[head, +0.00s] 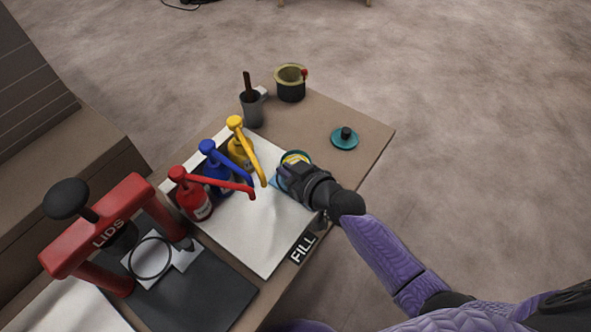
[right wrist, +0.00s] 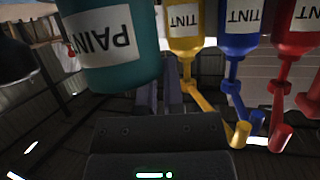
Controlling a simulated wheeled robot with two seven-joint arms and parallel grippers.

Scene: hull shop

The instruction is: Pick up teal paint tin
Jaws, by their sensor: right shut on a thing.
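The teal paint tin (head: 284,156) is at the right edge of the white sheet in the head view, mostly hidden by my right gripper (head: 290,172). Its open top shows some yellow inside. In the right wrist view the tin (right wrist: 108,72) is large at upper left, with an upside-down PAINT label. My right gripper is shut on the tin; its fingers (right wrist: 160,97) show in the wrist view close beside the tin. I cannot tell whether the tin is clear of the table. My left gripper is not in view.
Yellow (head: 238,150), blue (head: 215,172) and red (head: 193,200) tint pump bottles stand left of the tin. A teal lid (head: 345,143) with a black knob lies to the right. A grey mug (head: 252,110), a black pot (head: 291,90) and a red press (head: 105,225) stand on the table (head: 320,120).

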